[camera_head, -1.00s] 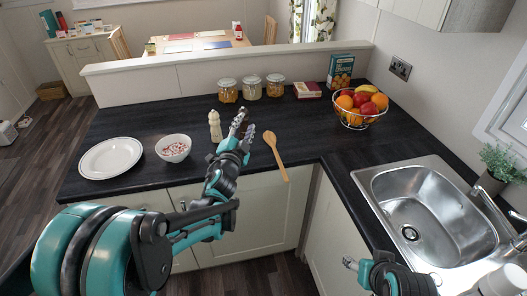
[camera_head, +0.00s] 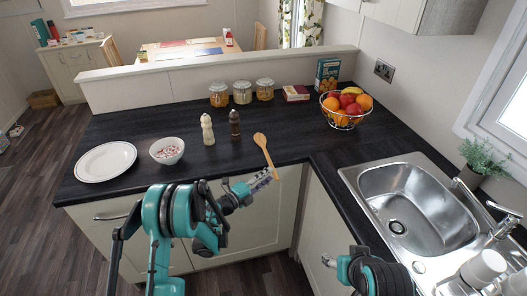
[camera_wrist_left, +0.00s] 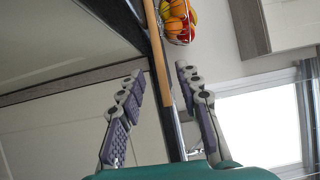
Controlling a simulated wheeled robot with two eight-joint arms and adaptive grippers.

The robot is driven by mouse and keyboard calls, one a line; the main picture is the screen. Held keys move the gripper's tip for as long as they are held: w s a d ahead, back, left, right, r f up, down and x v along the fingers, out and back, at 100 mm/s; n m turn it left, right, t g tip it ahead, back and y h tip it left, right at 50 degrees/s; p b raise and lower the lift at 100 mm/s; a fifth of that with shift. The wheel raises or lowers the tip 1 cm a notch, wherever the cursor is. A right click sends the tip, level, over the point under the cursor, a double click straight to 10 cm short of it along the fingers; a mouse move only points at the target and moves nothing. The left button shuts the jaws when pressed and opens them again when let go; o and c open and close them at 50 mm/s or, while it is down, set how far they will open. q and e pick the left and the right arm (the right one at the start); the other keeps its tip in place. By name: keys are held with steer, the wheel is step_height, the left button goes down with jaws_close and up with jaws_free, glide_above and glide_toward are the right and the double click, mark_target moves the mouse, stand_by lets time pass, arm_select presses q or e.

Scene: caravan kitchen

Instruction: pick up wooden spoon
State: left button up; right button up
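The wooden spoon (camera_head: 267,150) lies on the dark counter near its front edge, bowl toward the back, handle sticking out over the edge. My left gripper (camera_head: 266,180) is just below and beside the handle's end, in front of the cabinet. In the left wrist view the gripper (camera_wrist_left: 160,74) is open, and the spoon handle (camera_wrist_left: 157,58) appears in the gap between the fingers, apart from both. How deep it sits between them I cannot tell. My right gripper (camera_head: 328,261) is low at the bottom right, in front of the cabinet; its opening is too small to make out.
A dark pepper mill (camera_head: 234,123) and a pale mill (camera_head: 208,130) stand left of the spoon. A filled bowl (camera_head: 167,150) and a white plate (camera_head: 105,162) are further left. The fruit basket (camera_head: 346,108) stands behind; the sink (camera_head: 399,200) is right.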

arm_select(q)
steer(key=b+x, duration=0.1)
steer(key=x, duration=0.3)
steer(key=shift+w, duration=0.3)
steer(key=shift+a+r, duration=0.1)
jaws_close()
step_height(320, 180, up, 4)
steer(key=shift+r+p, duration=0.1)
steer(key=shift+p, duration=0.85)
steer(key=s+d+r+p, duration=0.3)
steer(key=s+d+r, duration=0.3)
steer(key=d, duration=0.3)
steer(key=shift+s+d+r, duration=0.2)
steer(key=shift+d+r, duration=0.2)
